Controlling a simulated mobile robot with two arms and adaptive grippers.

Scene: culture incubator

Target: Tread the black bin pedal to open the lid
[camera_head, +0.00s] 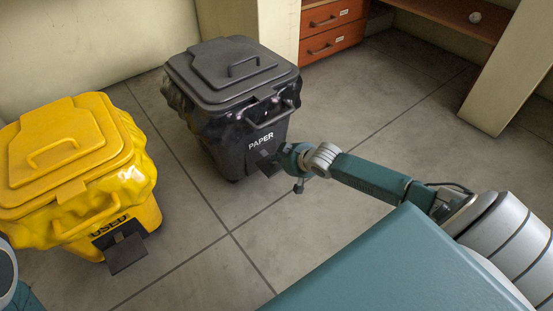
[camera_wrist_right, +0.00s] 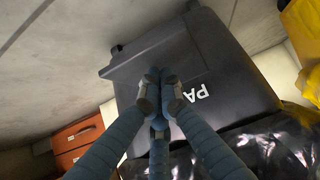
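The black bin (camera_head: 232,95) stands on the floor in the head view with its lid (camera_head: 230,68) down and "PAPER" on its front. Its dark pedal (camera_head: 266,163) shows low at the front, partly hidden by my right gripper (camera_head: 291,165). My right gripper is just right of the pedal; I cannot tell whether they touch. In the right wrist view the fingers of my right gripper (camera_wrist_right: 161,82) are together and empty, in front of the black bin's lettered face (camera_wrist_right: 222,70). My left gripper is not in view.
A yellow bin (camera_head: 70,150) with its lid down stands at the left, its dark pedal (camera_head: 126,253) jutting forward. An orange drawer unit (camera_head: 332,28) and a shelf (camera_head: 455,18) are at the back. Tiled floor is clear between the bins and right of the black bin.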

